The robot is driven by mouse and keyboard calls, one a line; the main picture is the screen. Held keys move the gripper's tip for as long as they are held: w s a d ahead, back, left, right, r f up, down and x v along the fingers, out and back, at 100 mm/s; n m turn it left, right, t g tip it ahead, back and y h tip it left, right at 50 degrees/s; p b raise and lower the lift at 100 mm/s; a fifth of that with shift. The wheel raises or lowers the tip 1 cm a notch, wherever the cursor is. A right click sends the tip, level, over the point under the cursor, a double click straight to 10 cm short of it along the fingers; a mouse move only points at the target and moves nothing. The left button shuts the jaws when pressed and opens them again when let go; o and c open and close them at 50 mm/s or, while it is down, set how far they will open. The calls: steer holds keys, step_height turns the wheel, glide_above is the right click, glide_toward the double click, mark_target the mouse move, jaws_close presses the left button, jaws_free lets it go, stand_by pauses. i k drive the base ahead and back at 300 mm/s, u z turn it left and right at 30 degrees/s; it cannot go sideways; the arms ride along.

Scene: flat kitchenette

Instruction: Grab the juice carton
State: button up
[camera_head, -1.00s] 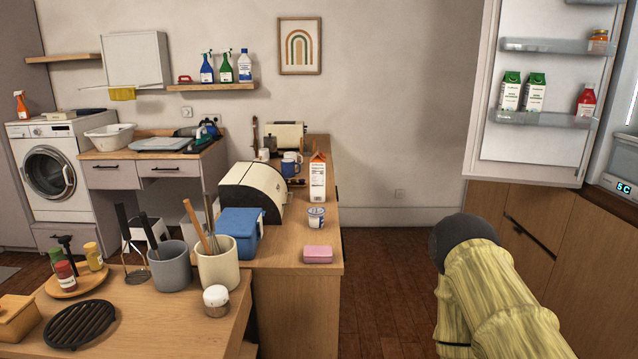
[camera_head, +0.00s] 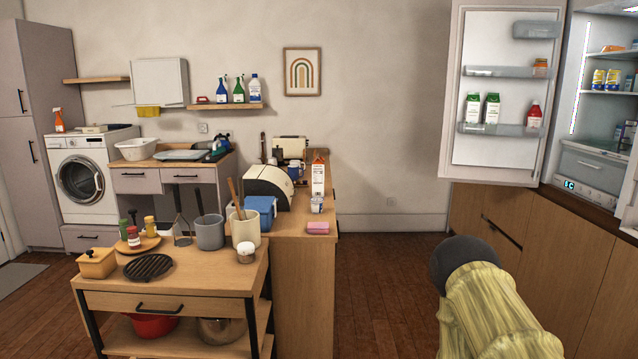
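A white carton with an orange top (camera_head: 318,180), which looks like the juice carton, stands upright on the wooden counter (camera_head: 306,229), behind a small white and blue cup (camera_head: 316,205). Two white and green cartons (camera_head: 490,109) stand on a shelf of the open fridge door; their labels are too small to read. My arm, in a yellowish sleeve with a dark rounded end, shows at lower right over the floor, well apart from the cartons. My gripper is not in view.
A wooden cart (camera_head: 195,303) with utensil pots and jars stands at the front left. The open fridge door (camera_head: 495,160) juts out at right. The floor (camera_head: 385,290) between counter and right-hand cabinets is clear.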

mark_target(318, 165)
steer(key=z, duration=0.65)
steer(key=i, duration=1.05)
steer(key=z, duration=0.55)
steer(key=i, duration=1.4)
steer(key=u, duration=1.25)
steer(key=i, duration=0.8)
steer(key=u, duration=0.9)
